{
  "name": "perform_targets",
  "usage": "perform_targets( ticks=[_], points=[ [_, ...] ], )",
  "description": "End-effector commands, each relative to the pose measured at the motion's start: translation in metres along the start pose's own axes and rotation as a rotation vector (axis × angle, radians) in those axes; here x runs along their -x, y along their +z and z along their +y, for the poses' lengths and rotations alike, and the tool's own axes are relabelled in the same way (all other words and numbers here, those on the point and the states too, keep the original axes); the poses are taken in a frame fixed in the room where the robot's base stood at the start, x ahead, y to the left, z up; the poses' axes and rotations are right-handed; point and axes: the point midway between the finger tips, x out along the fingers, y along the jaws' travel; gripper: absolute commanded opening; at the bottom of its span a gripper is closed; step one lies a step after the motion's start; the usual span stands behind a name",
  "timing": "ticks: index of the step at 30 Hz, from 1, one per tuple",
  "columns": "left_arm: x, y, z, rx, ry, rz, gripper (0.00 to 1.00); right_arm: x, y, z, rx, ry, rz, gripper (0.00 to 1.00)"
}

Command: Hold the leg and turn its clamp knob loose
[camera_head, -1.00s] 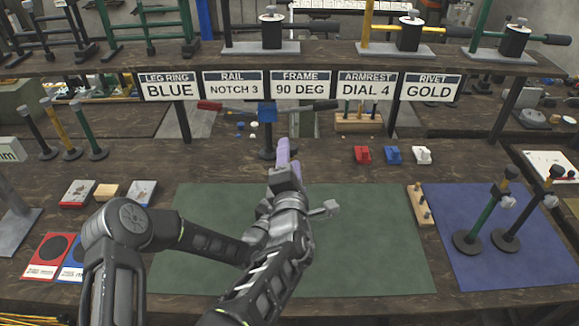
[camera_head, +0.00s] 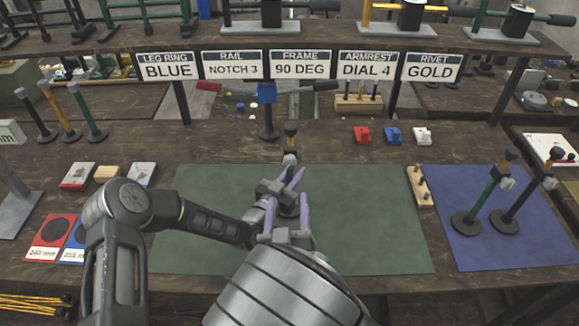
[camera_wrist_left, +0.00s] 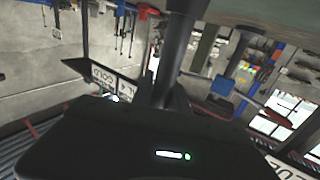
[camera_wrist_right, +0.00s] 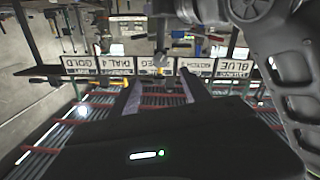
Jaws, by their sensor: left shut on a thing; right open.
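The leg (camera_head: 290,145) stands upright near the back edge of the green mat, dark with a yellow band near its top. Its pale clamp knob (camera_head: 289,159) faces me. My left gripper (camera_head: 287,184) is shut on the leg below the knob; in the left wrist view the dark tube (camera_wrist_left: 176,55) rises from it. My right gripper (camera_head: 290,212) is open and empty, lower and nearer to me, its fingers pointing toward the leg. In the right wrist view the leg's top (camera_wrist_right: 160,62) shows beyond and between the spread fingers (camera_wrist_right: 160,92). My grippers hide the leg's lower part.
A blue-headed post with a crossbar (camera_head: 267,112) stands behind the leg. Two more legs (camera_head: 490,195) stand on the blue mat (camera_head: 545,235) at right. A wooden peg block (camera_head: 420,186) lies between the mats. The green mat (camera_head: 370,220) is clear right of my grippers.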

Motion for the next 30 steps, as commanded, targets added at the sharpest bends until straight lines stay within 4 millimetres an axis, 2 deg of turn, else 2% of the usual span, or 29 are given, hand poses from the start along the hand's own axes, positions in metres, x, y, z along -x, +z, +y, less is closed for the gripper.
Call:
perform_targets(
  ticks=[7,11,17,24,30],
  points=[
    [0.0,-0.001,0.0,0.0,0.0,0.003,0.0,-0.002,0.0,0.0,0.003,0.0,0.0,0.55],
    [0.0,-0.001,0.0,0.0,0.0,0.003,0.0,-0.011,0.0,0.0,0.003,0.0,0.001,0.55],
    [0.0,-0.001,0.0,0.0,0.0,0.003,0.0,-0.041,0.0,0.0,0.004,0.001,0.0,0.55],
    [0.0,-0.001,0.0,0.0,0.0,0.003,0.0,-0.088,0.0,0.0,0.005,0.001,0.001,0.55],
    [-0.001,-0.002,0.0,0.0,0.0,0.003,0.0,-0.114,0.0,0.0,0.005,0.0,0.0,0.55]
  ],
)
